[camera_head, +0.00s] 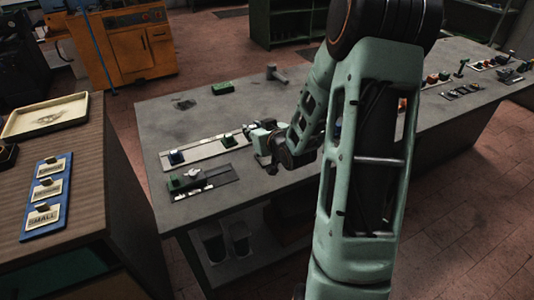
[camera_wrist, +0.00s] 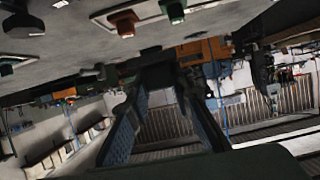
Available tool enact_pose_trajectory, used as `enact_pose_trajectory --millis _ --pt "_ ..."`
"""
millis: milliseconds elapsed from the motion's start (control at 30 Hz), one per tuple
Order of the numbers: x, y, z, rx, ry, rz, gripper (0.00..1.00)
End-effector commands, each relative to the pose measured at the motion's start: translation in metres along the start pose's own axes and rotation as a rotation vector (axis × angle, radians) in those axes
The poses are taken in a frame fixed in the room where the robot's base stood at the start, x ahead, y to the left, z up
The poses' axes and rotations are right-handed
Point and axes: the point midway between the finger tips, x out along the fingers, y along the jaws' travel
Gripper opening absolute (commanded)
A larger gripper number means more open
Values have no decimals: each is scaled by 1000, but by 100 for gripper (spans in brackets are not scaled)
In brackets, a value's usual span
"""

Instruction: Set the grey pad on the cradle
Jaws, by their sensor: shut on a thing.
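My gripper (camera_head: 250,132) is low over the table at the right end of a long pale plate, pointing left. In the wrist view its two blue-lined fingers (camera_wrist: 161,90) are apart, with a dark grey block between their tips, which I take to be the grey pad (camera_wrist: 157,72). In the head view the pad is too small to tell from the fingers. I cannot surely tell which piece is the cradle. A dark plate (camera_head: 222,175) in front bears a green block (camera_head: 174,182) and a small grey-white fixture (camera_head: 193,173).
Another green block (camera_head: 222,88) and a grey hammer-like tool (camera_head: 276,73) lie farther back. A blue label board (camera_head: 47,198) is on the left bench. Table room (camera_head: 160,125) is clear behind the plates.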

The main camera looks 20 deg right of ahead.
Motion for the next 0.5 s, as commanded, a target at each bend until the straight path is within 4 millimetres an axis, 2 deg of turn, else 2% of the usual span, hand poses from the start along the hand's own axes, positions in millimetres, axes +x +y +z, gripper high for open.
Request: enact_pose_trajectory --millis 33,200,500 --pt "7 14 22 4 2 4 0" --pt "11 36 46 6 5 -5 0" --pt "13 42 56 4 6 -11 0"
